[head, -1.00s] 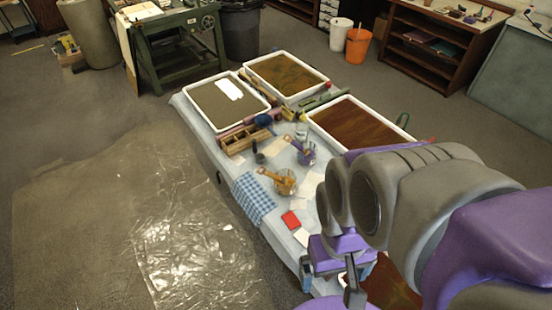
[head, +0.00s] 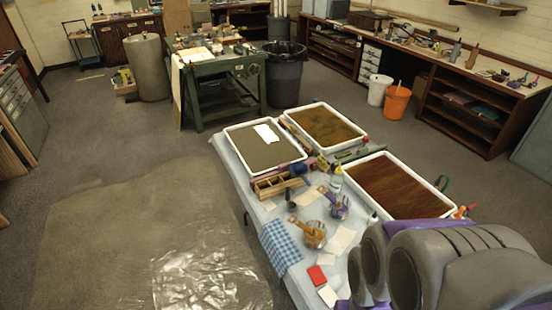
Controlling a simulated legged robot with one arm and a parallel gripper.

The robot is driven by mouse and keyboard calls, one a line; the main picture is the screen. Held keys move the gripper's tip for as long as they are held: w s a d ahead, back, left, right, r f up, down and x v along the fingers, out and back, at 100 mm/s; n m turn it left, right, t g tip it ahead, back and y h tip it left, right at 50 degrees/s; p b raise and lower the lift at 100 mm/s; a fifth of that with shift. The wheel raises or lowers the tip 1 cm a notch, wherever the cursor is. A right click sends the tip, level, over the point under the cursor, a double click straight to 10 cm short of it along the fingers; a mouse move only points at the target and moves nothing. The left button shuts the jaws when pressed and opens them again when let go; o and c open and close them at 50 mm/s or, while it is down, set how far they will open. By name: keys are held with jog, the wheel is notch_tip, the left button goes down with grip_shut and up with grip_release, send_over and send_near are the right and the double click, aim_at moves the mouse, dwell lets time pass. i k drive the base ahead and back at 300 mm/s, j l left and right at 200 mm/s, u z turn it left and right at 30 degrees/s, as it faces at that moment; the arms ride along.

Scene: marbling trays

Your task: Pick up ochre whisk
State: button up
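An ochre-orange tool (head: 303,229), which looks like the ochre whisk, rests in or against a small round container (head: 315,240) on the cloth-covered table. It is small in the head view, and its wire end cannot be made out clearly. A similar purple tool (head: 340,206) sits in another container just behind it to the right. My arm fills the lower right corner. My gripper is out of the frame, so its opening cannot be seen.
A blue checked cloth (head: 281,247), a red card (head: 317,275) and a wooden divided box (head: 279,186) lie nearby. Three white-rimmed trays, including one with brown liquid (head: 437,183), cover the table's far part. Plastic sheeting (head: 190,262) lies on the floor left of the table.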

aim_at(315, 235)
jog(key=i+j+z, duration=0.1)
jog(key=j, duration=0.25)
jog(key=i+j+z, duration=0.1)
jog(key=j, duration=0.3)
jog(key=i+j+z, duration=0.1)
jog(key=i+j, duration=0.15)
jog(key=j, duration=0.15)
jog(key=i+j+z, duration=0.15)
jog(key=j, duration=0.25)
